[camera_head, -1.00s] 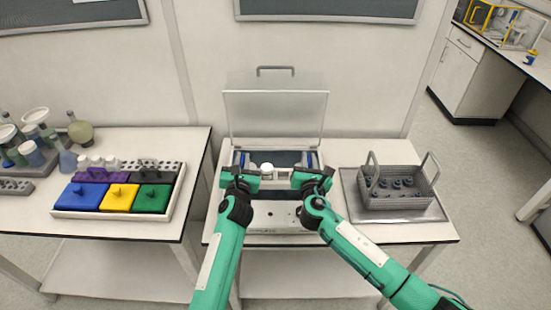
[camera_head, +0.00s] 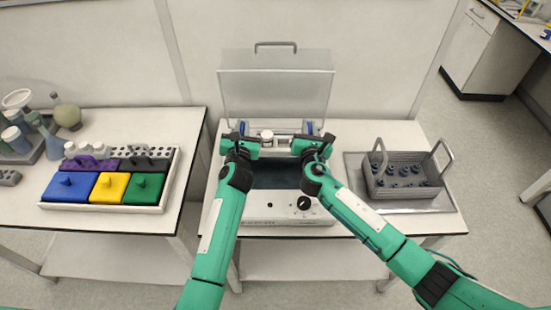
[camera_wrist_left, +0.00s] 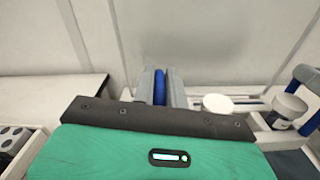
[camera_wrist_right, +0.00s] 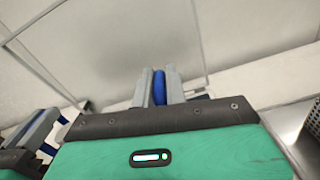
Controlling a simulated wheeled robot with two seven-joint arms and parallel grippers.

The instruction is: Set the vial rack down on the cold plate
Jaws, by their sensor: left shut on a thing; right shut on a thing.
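A pale rack with blue upright handles and a white-capped jar (camera_head: 267,136) on it, apparently the vial rack, is held between my grippers. My left gripper (camera_head: 240,137) is shut on its left handle, blue between the fingers in the left wrist view (camera_wrist_left: 160,88). My right gripper (camera_head: 308,137) is shut on its right handle (camera_wrist_right: 159,88). Below them a white apparatus (camera_head: 262,207) with a knob and a dark top (camera_head: 275,177) stands on the bench. A flat metal plate (camera_head: 357,172) lies to the right. I cannot tell which of these is the cold plate.
A clear lid (camera_head: 275,92) stands raised behind the grippers. A grey handled basket (camera_head: 405,180) with dark pieces sits on the metal plate. On the left table are a tray (camera_head: 100,206) with blue, yellow and green blocks, and glassware (camera_head: 66,113).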

